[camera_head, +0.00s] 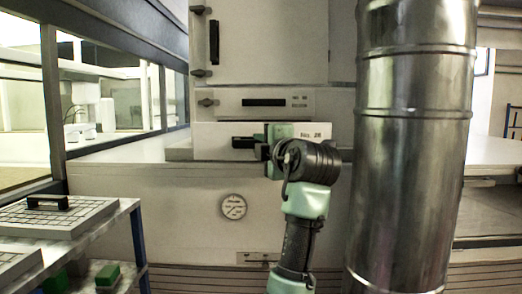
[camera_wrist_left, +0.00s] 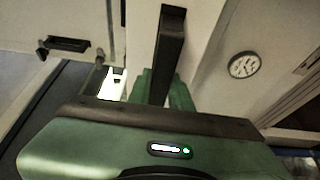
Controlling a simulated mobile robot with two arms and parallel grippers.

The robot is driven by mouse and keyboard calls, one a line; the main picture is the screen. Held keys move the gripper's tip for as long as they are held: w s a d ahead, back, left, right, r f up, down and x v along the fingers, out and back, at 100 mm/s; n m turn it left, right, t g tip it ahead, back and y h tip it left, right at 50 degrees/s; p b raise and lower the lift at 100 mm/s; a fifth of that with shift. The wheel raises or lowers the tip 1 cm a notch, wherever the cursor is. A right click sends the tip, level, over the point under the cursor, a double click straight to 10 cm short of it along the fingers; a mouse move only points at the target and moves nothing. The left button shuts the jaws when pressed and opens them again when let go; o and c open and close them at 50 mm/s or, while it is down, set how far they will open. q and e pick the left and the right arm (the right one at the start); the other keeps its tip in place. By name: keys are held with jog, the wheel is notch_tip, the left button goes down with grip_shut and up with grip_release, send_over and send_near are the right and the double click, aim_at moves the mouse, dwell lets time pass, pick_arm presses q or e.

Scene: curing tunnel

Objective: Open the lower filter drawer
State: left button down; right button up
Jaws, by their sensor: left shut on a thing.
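The lower filter drawer (camera_head: 214,133) has a pale front with a "No. 2B" label, below the upper drawer (camera_head: 225,103) in the cabinet. Its front looks wider and seems to stand forward of the upper drawer; how far I cannot tell. My left gripper (camera_head: 266,142) is at its dark bar handle (camera_head: 243,142), whose left end sticks out. In the left wrist view, my green fingers (camera_wrist_left: 163,92) are shut around the black handle (camera_wrist_left: 171,45). My wrist hides part of the drawer front. My right gripper is not in view.
A large metal duct (camera_head: 415,150) stands close on the right. A round gauge (camera_head: 233,206) sits on the panel below the drawer. A shelf rack with a gridded tray (camera_head: 85,222) stands at lower left. A latched door (camera_head: 270,45) is above.

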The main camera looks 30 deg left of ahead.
pick_arm(q)
jog(key=shift+s+d, duration=0.15)
jog(key=shift+s, duration=0.05)
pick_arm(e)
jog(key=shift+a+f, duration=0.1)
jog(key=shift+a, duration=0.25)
pick_arm(q)
jog(key=c, duration=1.3)
grip_release()
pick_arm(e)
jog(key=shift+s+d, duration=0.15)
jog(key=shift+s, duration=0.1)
pick_arm(q)
jog(key=b+v, duration=0.2)
jog(key=v, duration=0.5)
jog(key=shift+s+d, duration=0.2)
jog(key=shift+d, duration=0.15)
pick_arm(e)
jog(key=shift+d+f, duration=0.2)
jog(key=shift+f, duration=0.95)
